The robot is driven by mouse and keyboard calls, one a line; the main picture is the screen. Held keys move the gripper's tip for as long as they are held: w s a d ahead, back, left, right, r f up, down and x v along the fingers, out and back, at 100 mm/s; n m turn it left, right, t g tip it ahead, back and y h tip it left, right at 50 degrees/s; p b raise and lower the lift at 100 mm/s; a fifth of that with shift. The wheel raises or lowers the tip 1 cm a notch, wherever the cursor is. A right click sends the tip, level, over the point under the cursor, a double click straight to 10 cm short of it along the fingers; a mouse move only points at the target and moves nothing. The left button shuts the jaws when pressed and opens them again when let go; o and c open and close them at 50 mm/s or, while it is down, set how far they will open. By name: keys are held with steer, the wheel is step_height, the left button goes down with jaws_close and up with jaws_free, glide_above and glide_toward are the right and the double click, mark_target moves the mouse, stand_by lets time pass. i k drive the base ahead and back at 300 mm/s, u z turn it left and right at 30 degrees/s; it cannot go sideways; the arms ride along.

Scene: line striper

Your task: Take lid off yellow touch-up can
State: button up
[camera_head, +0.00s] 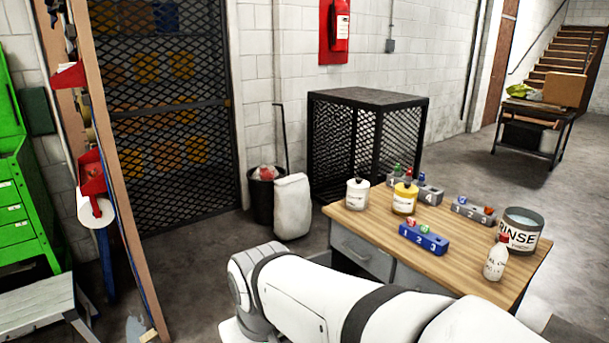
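The yellow touch-up can (404,203) stands upright on the wooden table (370,228), near its back edge, with a pale label on its front. Its top (405,188) looks covered by a yellow lid, with a small dark upright piece above it that may be a knob. My white arm crosses the bottom of the view in front of the table, well apart from the can. My gripper's fingers do not show.
A white can (357,196) stands left of the yellow one. A blue numbered block (424,239) is in front, grey numbered blocks (473,210) behind and right. A rinse tub (522,232) and white bottle (496,258) stand at the right. A mesh cage (366,140) is behind.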

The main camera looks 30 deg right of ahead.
mark_target(406, 188)
steer(key=z, duration=0.8)
steer(key=i, duration=1.2)
steer(key=z, duration=0.9)
steer(key=i, duration=0.45)
steer(key=z, duration=0.2)
steer(key=k, duration=0.75)
steer(key=z, duration=0.2)
steer(key=i, duration=0.75)
steer(key=u, duration=0.05)
